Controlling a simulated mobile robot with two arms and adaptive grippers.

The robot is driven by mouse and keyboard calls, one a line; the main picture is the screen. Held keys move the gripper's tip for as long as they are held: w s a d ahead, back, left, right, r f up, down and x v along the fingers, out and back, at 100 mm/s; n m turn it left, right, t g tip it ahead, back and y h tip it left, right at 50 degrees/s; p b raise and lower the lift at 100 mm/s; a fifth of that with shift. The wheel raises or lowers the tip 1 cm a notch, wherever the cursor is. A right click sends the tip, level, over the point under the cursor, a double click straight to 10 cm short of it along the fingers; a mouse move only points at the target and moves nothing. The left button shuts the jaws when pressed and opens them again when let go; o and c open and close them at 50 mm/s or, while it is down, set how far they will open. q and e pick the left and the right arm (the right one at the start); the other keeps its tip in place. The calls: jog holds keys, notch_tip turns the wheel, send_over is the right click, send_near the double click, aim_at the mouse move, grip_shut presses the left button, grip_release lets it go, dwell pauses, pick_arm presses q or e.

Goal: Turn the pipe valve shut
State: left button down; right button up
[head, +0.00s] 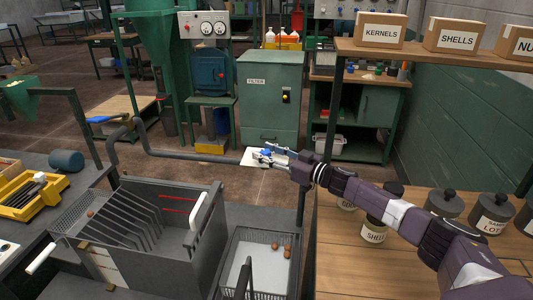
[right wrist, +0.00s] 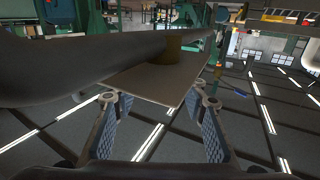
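A grey pipe (head: 190,153) bends down at the left and runs right toward my right gripper (head: 279,151) in the head view. A pale flat plate (head: 252,160) and a small bright blue part (head: 267,153) show at the pipe's right end; I cannot tell whether the blue is a valve handle. In the right wrist view the pipe (right wrist: 60,70) crosses close in front, with a brass-coloured collar (right wrist: 174,47) and the pale plate (right wrist: 160,78). The right gripper's fingers (right wrist: 158,103) are apart, with the plate's near edge around their tips. Contact is unclear. My left gripper is out of view.
A slotted grey bin (head: 140,225) and a wire basket (head: 232,262) with several brown nuts stand at the front. A wooden shelf (head: 450,52) with labelled boxes and a bench (head: 345,255) with dark jars flank my right arm. A green filter cabinet (head: 268,100) stands behind.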

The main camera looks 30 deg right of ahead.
jog(key=shift+s, duration=0.1)
jog(key=v, duration=1.2)
dwell(0.5)
